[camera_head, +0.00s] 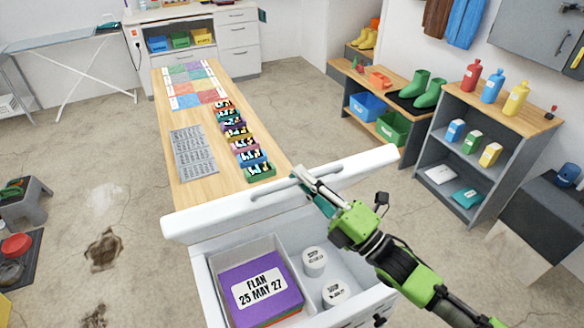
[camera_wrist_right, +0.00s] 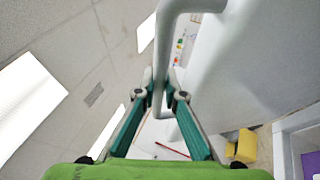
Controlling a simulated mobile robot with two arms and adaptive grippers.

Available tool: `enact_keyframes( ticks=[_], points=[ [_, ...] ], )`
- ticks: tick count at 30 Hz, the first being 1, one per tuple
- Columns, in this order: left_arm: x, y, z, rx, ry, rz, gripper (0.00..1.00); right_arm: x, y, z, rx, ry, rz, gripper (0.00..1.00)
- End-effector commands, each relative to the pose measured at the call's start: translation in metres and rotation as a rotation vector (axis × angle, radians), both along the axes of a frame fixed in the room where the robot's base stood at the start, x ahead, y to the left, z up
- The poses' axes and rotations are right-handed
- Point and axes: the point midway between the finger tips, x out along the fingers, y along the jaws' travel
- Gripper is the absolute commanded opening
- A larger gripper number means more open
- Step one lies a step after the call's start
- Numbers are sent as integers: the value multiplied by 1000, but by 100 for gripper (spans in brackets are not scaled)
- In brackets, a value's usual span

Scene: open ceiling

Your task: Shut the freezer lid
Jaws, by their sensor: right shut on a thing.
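The white freezer (camera_head: 205,285) stands at the bottom of the head view with its lid (camera_head: 215,217) raised, seen nearly edge-on. The inside of the freezer is visible below the lid. A grey bar handle (camera_head: 268,192) runs along the lid's far face. My right gripper (camera_head: 302,176) is at the right end of this handle. In the right wrist view the fingers (camera_wrist_right: 163,92) are closed around the handle bar (camera_wrist_right: 163,50), with the white lid (camera_wrist_right: 245,65) beside it. My left gripper is not in view.
Inside the freezer are a purple box labelled FLAN (camera_head: 262,291) and white tubs (camera_head: 314,261). Beyond the lid stands a wooden table (camera_head: 215,150) with a grey rack (camera_head: 192,152) and a row of coloured boxes (camera_head: 243,147). Shelves (camera_head: 495,115) stand at the right.

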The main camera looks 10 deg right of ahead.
Motion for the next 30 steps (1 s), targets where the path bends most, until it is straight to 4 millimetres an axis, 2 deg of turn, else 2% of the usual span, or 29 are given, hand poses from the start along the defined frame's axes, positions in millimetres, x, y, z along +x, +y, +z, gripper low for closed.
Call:
enact_keyframes(
  ticks=[1,9,15,21,30],
  points=[
    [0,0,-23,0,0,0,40,-12,-4,-23,9,-20,-1,0],
    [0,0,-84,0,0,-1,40,-63,-20,-62,55,-166,-1,0],
    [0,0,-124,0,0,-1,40,-91,-30,-90,84,-256,-1,0],
    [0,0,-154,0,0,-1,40,-111,-36,-110,107,-325,-2,0],
    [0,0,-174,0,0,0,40,-125,-41,-123,123,-379,-1,0]
  ],
)
